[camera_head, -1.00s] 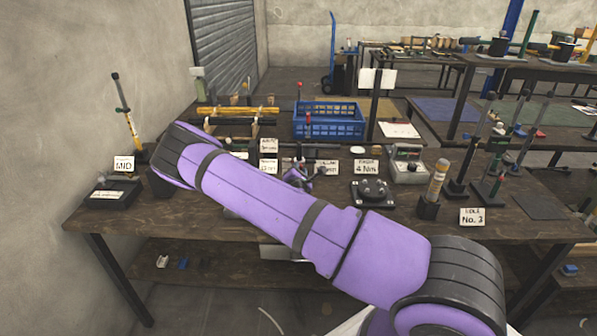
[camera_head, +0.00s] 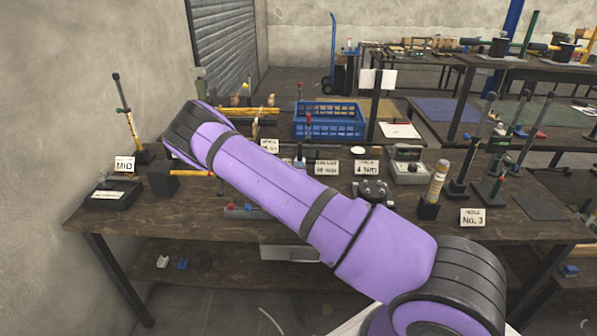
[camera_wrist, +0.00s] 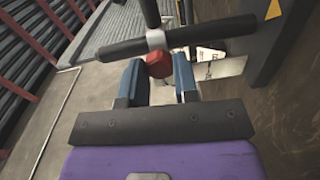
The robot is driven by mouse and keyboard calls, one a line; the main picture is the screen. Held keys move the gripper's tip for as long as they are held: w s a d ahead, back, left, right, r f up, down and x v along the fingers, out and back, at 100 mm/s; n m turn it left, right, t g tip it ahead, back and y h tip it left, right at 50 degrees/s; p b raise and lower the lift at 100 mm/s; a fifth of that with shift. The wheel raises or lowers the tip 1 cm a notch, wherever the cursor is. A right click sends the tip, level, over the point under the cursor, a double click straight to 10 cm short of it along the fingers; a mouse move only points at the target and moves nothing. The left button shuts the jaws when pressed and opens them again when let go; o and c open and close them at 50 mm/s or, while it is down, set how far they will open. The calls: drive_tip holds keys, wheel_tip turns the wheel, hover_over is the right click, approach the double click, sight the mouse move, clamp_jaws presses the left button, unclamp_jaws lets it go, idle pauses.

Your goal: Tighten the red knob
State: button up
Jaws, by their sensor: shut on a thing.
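A red knob (camera_wrist: 159,66) shows in the wrist view, between the tips of my gripper's two blue-grey fingers (camera_wrist: 158,76). My gripper is shut on the knob. Right behind the knob runs a thick black bar with a silver collar (camera_wrist: 156,39). In the head view my purple arm crosses the bench and hides my gripper and the knob.
The dark wooden bench (camera_head: 120,222) holds a black box (camera_head: 108,194) by the MID sign (camera_head: 124,163), a blue crate (camera_head: 328,122), a black round fixture (camera_head: 370,191) and a grey meter (camera_head: 406,166). Several upright tools stand at the right.

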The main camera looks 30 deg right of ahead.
drive_tip(key=shift+m, duration=0.6)
drive_tip(key=o, duration=0.9)
drive_tip(key=v, duration=1)
drive_tip(key=shift+s+a, duration=0.25)
drive_tip(key=shift+s, duration=0.1)
